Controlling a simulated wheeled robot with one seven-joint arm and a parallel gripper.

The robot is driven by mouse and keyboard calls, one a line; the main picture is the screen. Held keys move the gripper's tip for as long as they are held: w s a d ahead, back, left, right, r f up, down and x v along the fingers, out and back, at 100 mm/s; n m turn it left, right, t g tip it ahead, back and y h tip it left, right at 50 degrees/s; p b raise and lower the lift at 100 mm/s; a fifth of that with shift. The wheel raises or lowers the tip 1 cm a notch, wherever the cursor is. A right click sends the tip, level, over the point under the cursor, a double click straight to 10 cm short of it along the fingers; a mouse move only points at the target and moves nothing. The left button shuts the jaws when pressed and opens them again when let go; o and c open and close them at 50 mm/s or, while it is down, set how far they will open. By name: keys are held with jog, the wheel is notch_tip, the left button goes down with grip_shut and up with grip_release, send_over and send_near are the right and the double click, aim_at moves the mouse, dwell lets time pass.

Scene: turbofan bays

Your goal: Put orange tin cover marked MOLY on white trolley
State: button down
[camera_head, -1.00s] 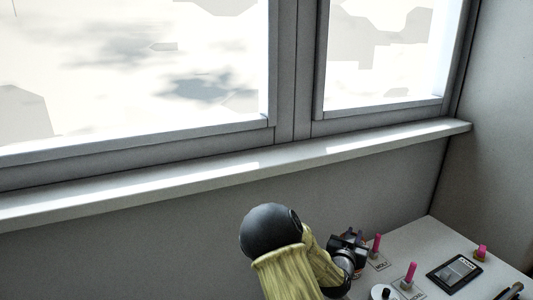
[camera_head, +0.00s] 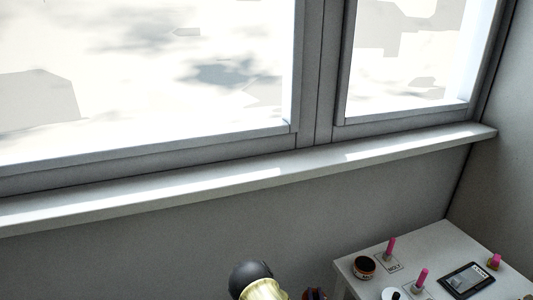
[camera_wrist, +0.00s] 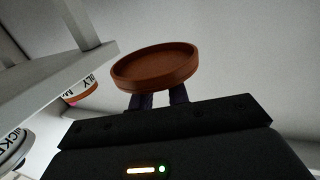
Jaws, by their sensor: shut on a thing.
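My gripper (camera_wrist: 158,100) is shut on the orange tin cover (camera_wrist: 155,66), a shallow round cap seen in the wrist view with its hollow side partly showing. No marking on it can be read. In the head view, my gripper (camera_head: 313,294) is at the bottom edge, left of the white worktop (camera_head: 438,240), and the cover is hard to make out. An open orange tin (camera_head: 363,268) with dark contents stands at the worktop's left corner, beside a MOLY label. I cannot identify a separate white trolley.
Pink-handled items (camera_head: 390,247), a white tin (camera_head: 391,294) and a dark tablet (camera_head: 467,280) are on the worktop. A window sill (camera_head: 250,178) runs along the wall behind. In the wrist view, a pale beam (camera_wrist: 60,65) and labelled tins (camera_wrist: 85,88) are close at left.

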jog(key=shift+f, duration=0.1)
jog(key=s+f, duration=0.4)
jog(key=f, duration=0.1)
jog(key=shift+s+f, duration=0.15)
dwell(0.3)
dwell(0.4)
dwell(1.0)
dwell(0.8)
